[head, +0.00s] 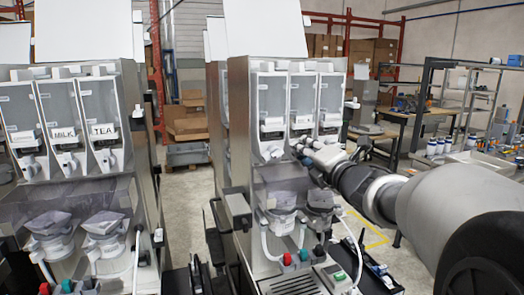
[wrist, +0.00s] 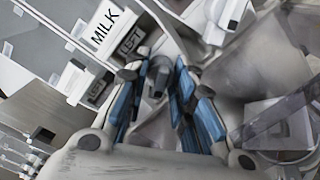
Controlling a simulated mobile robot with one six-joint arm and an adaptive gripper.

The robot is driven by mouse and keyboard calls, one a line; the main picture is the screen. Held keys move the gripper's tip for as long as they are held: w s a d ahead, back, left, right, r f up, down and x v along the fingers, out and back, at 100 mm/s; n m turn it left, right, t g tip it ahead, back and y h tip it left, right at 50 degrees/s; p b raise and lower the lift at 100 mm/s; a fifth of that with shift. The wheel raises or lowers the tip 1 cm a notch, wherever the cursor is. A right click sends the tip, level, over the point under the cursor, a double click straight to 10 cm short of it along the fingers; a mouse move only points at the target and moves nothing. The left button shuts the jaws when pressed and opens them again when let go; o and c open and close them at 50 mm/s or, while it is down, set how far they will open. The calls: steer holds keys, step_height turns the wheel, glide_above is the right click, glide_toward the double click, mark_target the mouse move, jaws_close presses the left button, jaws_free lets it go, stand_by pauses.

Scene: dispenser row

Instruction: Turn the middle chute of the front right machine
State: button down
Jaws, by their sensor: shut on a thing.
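The front right machine (head: 240,150) is a tall steel dispenser with three clear canisters, each with a chute below it. My gripper (head: 306,148) reaches in from the right at the middle canister (head: 303,95). In the wrist view my gripper (wrist: 158,88) has its blue-padded fingers on either side of the grey middle chute (wrist: 158,72) and is shut on it. A white MILK label (wrist: 105,27) and a dark label reading LEFT (wrist: 131,40) sit just above. In the head view my gripper hides most of the middle chute.
Another dispenser machine (head: 75,120) with MILK and TEA labels stands at the left. A clear cover (head: 275,183) and mixing cups (head: 282,198) lie below my gripper. A workbench (head: 425,120) and shelving stand behind at the right.

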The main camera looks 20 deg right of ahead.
steer(key=shift+d, duration=0.1)
stand_by(0.4)
steer(key=c, duration=1.7)
jaws_free()
steer(key=shift+f, duration=0.1)
